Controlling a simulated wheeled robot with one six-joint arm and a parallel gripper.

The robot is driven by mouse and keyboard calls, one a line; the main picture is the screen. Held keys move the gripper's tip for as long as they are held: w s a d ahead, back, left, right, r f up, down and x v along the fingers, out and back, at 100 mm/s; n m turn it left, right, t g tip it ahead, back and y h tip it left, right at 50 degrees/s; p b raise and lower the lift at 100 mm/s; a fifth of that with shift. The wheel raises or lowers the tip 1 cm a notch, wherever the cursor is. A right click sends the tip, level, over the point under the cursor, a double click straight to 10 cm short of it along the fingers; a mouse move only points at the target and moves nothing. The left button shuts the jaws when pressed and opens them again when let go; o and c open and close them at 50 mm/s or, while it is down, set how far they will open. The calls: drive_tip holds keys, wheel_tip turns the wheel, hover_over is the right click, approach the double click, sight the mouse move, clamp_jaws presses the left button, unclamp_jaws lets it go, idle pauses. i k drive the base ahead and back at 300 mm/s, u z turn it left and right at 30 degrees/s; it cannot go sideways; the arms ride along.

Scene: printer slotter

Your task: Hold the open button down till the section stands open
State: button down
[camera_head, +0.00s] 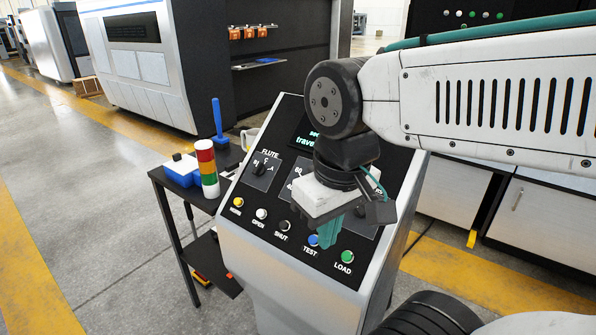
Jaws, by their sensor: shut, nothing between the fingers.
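The control console (243,225) stands in front of me with a sloped black panel. A row of buttons runs along its lower edge: a yellow one at the left, the white open button (262,213) above the label OPEN, then a shut button (285,225), a blue test button (313,240) and a green load button (347,257). My gripper (329,238) is shut and empty, its teal fingers pointing down beside the blue test button, to the right of the open button. I cannot tell whether the fingertips touch the panel. The screen is partly hidden by my arm; "travel" shows. The section is not identifiable.
A black side table (160,178) at the left holds a red, amber and green stack light (207,168) and a blue-and-white box (181,171). A flute dial (259,169) sits above the buttons. Open floor lies at the left.

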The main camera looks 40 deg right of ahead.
sight(260, 214)
drive_tip(key=k, duration=1.3)
drive_tip(key=u, duration=0.6)
drive_tip(key=i, duration=1.4)
drive_tip(key=z, duration=0.75)
drive_tip(key=i, duration=0.3)
drive_tip(key=z, duration=0.35)
